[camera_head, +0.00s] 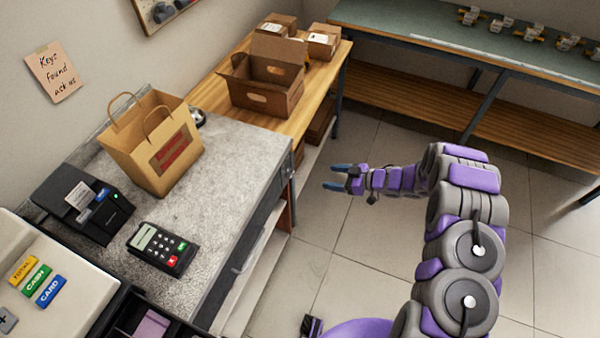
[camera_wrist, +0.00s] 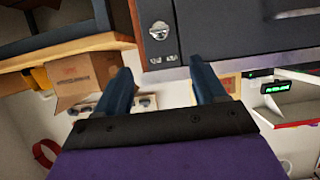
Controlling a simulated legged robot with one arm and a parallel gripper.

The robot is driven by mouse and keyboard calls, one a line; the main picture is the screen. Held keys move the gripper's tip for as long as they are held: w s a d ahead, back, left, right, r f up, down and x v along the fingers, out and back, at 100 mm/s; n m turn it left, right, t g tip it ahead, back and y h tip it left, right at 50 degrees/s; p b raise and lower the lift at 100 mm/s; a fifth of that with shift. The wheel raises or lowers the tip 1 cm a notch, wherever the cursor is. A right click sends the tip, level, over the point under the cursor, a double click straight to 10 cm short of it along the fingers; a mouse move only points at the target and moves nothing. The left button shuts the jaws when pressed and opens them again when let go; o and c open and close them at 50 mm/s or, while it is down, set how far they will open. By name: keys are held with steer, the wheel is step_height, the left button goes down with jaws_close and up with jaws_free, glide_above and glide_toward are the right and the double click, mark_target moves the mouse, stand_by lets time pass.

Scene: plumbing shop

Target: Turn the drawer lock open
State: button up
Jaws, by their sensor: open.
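In the head view my gripper (camera_head: 330,177) hangs over the floor just right of the counter, pointing at the drawer front (camera_head: 262,222) with a gap between. The lock's slot direction is too small to tell.
The stone counter (camera_head: 235,160) carries a paper bag (camera_head: 150,150), a card terminal (camera_head: 158,247) and a receipt printer (camera_head: 85,205). A wooden bench with cardboard boxes (camera_head: 265,75) stands behind. A green-topped workbench (camera_head: 420,25) is at the back right. The tiled floor around my arm is clear.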

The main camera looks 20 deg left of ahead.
mark_target(292, 173)
steer(key=b+x, duration=0.1)
steer(key=x, duration=1.4)
steer(key=shift+d+f+b, duration=0.1)
steer(key=shift+b, duration=0.25)
steer(key=shift+w, duration=0.1)
steer(key=shift+d, duration=0.1)
steer(key=shift+c, duration=0.5)
steer(key=c, duration=1)
steer(key=shift+o, duration=0.2)
